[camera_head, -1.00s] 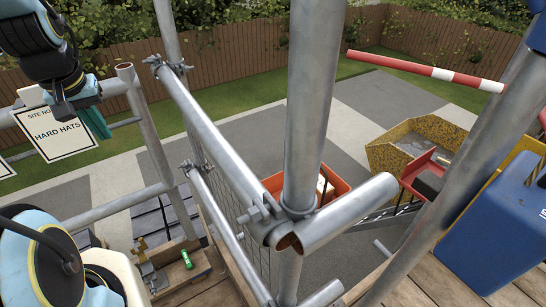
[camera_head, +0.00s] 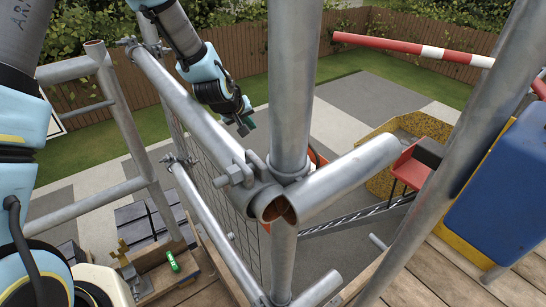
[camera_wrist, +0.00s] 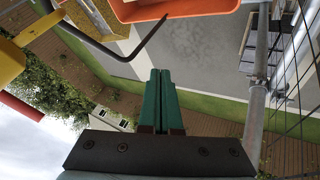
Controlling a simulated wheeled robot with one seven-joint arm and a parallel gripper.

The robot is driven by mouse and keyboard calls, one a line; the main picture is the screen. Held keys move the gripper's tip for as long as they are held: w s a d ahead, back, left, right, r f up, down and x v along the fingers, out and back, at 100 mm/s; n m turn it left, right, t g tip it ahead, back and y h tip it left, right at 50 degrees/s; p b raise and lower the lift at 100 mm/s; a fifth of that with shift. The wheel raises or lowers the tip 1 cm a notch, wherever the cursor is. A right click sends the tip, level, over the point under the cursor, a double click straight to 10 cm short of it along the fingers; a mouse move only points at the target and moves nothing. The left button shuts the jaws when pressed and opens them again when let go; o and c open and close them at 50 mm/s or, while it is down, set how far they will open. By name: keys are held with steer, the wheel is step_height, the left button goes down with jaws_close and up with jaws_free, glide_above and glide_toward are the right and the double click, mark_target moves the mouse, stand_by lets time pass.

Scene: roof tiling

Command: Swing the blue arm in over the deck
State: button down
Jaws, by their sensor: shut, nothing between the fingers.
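I cannot make out a separate blue arm for certain in either current view. The large blue body (camera_head: 500,185) at the right of the head view is cut off by the frame edge and stands beside a yellow panel. My gripper (camera_head: 246,126) is past the long scaffold rail, out over the yard. In the wrist view its green fingers (camera_wrist: 160,98) are pressed together with nothing between them. They touch nothing that I can see. The plank deck (camera_head: 425,280) shows at the lower right of the head view.
Scaffold tubes surround me: an upright (camera_head: 293,90), a long rail (camera_head: 185,95) and a slanting tube (camera_head: 455,150). A red-and-white bar (camera_head: 410,48) crosses the upper right. An orange tub (camera_wrist: 185,10) tops the wrist view, with a dark bent rod (camera_wrist: 110,48) left of it.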

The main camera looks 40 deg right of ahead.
steer(key=d+f+p, duration=0.2)
steer(key=d+f, duration=0.4)
steer(key=f, duration=0.5)
steer(key=shift+w+d, duration=0.3)
steer(key=shift+w, duration=0.05)
